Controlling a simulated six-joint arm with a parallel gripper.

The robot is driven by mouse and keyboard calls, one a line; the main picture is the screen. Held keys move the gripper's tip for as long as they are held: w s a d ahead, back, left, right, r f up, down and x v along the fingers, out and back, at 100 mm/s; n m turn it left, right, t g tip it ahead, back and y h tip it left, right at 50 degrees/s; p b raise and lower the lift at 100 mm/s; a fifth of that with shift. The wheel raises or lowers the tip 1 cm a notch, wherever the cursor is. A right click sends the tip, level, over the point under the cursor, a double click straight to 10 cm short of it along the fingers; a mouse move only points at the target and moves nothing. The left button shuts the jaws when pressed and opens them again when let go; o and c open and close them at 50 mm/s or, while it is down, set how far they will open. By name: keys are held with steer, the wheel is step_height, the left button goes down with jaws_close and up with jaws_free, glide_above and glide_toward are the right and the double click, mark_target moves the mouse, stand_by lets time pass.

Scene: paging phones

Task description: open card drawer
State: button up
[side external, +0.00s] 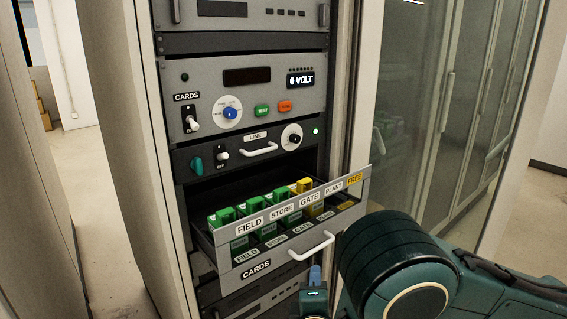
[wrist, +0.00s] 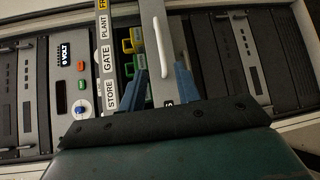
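The card drawer (side external: 262,266), a grey tray with a "CARDS" label, stands pulled out of the rack. Its white bar handle (side external: 312,246) is on the front panel; in the wrist view the handle (wrist: 160,35) lies just beyond my fingers. Green cards (side external: 240,212) and yellow cards (side external: 304,186) sit inside behind labels FIELD, STORE, GATE, PLANT and FREE. My gripper (wrist: 161,66) has its two blue fingers apart with nothing held. In the side view my gripper (side external: 315,277) is just below the handle, partly hidden by my arm; contact is unclear.
Above the drawer are a LINE panel (side external: 250,148) with a white handle and knobs, and a panel (side external: 240,100) with a blue dial, green and orange buttons and a "0 VOLT" display. Glass-door cabinets (side external: 425,110) stand right. The floor (side external: 92,170) left of the rack is clear.

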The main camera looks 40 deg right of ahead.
mark_target(318, 247)
steer(key=shift+w+d, duration=0.1)
steer(key=shift+x, duration=6.85)
jaws_close()
